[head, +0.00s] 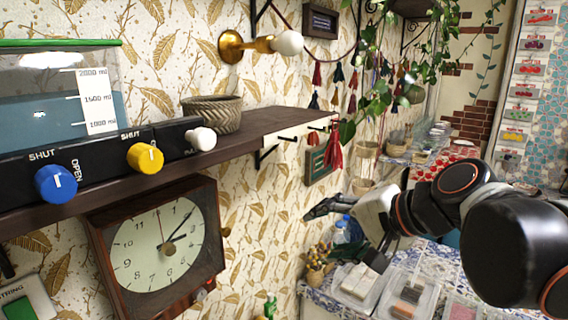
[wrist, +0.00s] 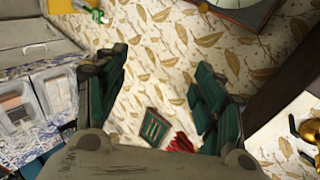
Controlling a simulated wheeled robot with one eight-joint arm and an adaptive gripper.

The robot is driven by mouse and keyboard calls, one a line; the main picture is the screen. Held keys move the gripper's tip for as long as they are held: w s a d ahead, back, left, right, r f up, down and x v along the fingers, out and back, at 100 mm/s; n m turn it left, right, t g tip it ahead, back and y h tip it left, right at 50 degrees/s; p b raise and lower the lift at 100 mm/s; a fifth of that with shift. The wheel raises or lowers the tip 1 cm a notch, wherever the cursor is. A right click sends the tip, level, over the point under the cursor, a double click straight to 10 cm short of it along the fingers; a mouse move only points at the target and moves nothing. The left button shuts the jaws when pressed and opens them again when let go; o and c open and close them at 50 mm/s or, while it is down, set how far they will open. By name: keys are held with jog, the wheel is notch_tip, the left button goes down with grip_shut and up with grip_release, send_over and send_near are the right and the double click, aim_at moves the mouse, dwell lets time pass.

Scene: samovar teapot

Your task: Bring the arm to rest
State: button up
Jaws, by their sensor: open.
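My gripper (head: 328,246) hangs in the air at the right of the head view, in front of the patterned wall and over the tiled counter. It is to the right of the clock and lower than the shelf. In the wrist view my gripper (wrist: 158,82) has its two green-padded fingers spread wide apart. Nothing is between them except the wall behind. My arm reaches in from the right edge of the head view.
A dark shelf (head: 255,127) carries a tank (head: 50,90), blue (head: 55,183) and yellow (head: 145,157) knobs and a basket (head: 212,113). A clock (head: 150,245) is under it. Clear bins (head: 357,288) stand on the counter. A green sign (head: 318,163) and plants (head: 375,100) hang nearby.

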jog(key=s+d+f+n+h+b, duration=0.2)
jog(key=s+d+f+b, duration=0.1)
jog(key=f, duration=0.7)
jog(key=s+d+f+n+h+b, duration=0.3)
jog(key=f+b, duration=0.3)
jog(key=f, duration=0.4)
jog(key=s+d+f+n+h+b, duration=0.2)
jog(key=s+d+f+b, duration=0.2)
jog(key=f, duration=0.6)
jog(key=shift+s+d+n+g+b, duration=0.3)
jog(key=shift+s+d+n, duration=0.1)
jog(key=shift+s+d, duration=0.35)
